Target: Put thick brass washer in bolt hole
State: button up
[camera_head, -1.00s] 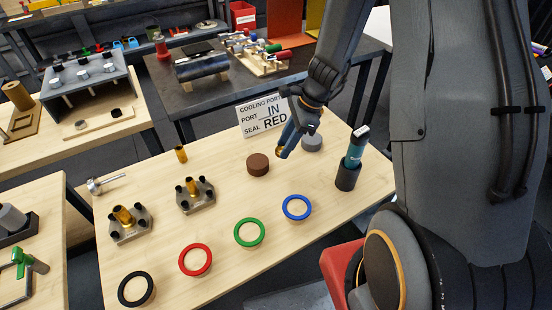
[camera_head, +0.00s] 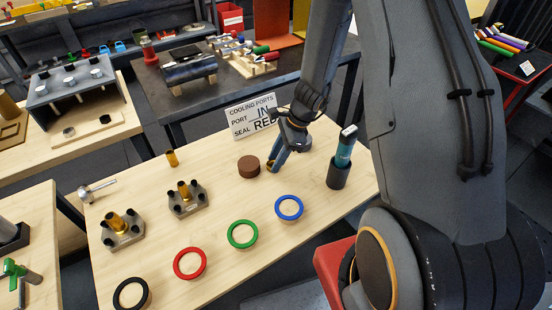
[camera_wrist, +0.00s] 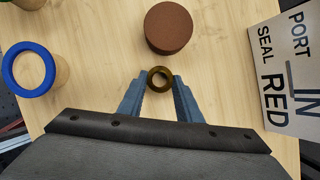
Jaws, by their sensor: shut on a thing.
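My gripper (camera_wrist: 160,88) is shut on the thick brass washer (camera_wrist: 160,79), a ring with a dark centre held between the two blue fingertips in the wrist view. In the head view my gripper (camera_head: 277,163) is low over the table beside a brown cylinder (camera_head: 249,166), and the washer is small there. Two metal flange blocks, a left one (camera_head: 134,239) and a right one (camera_head: 199,204), stand at the table's left with brass ports and black bolts. I cannot make out an empty bolt hole in either block.
Black (camera_head: 148,294), red (camera_head: 190,263), green (camera_head: 243,234) and blue (camera_head: 290,208) rings sit along the front. A sign (camera_head: 252,116) stands behind. A teal tool in a dark cup (camera_head: 338,174) is at right. A brass cylinder (camera_head: 171,158) and a metal tool (camera_head: 97,190) are at left.

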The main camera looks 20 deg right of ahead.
jog(key=o, duration=1.1)
